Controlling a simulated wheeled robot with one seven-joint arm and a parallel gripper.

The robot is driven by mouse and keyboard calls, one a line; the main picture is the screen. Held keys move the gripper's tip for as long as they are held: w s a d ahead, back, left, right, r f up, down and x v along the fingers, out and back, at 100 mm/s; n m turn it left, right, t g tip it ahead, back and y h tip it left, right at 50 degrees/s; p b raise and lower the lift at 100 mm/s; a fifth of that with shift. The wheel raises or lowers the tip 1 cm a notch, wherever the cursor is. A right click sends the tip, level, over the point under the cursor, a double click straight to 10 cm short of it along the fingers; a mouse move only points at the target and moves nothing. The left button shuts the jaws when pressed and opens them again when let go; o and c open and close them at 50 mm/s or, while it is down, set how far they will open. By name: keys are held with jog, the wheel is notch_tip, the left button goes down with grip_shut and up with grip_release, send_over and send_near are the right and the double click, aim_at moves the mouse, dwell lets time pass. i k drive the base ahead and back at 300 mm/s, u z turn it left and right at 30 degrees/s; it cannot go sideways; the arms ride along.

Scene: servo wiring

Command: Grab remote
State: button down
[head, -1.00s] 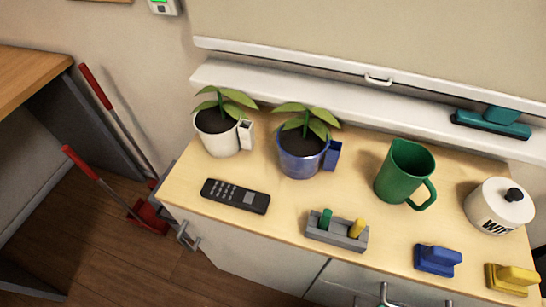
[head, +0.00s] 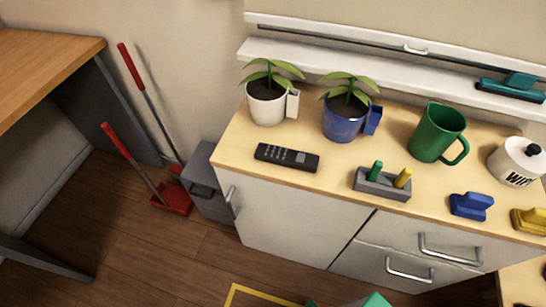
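The black remote (head: 287,157) lies flat near the front left edge of the wooden cabinet top in the head view. It has several small buttons and a grey patch toward its right end. Nothing touches it. My gripper is not in view.
Behind the remote stand a white plant pot (head: 267,104) and a blue plant pot (head: 344,120). To its right are a grey marker holder (head: 383,185), a green pitcher (head: 437,134), a blue eraser (head: 471,206) and a white wipes tub (head: 517,162). Red-handled tools (head: 147,95) lean at left.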

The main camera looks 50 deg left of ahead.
aim_at(285, 157)
jog(key=u, duration=2.8)
jog(key=k, duration=0.85)
jog(key=z, duration=0.8)
jog(key=i, duration=1)
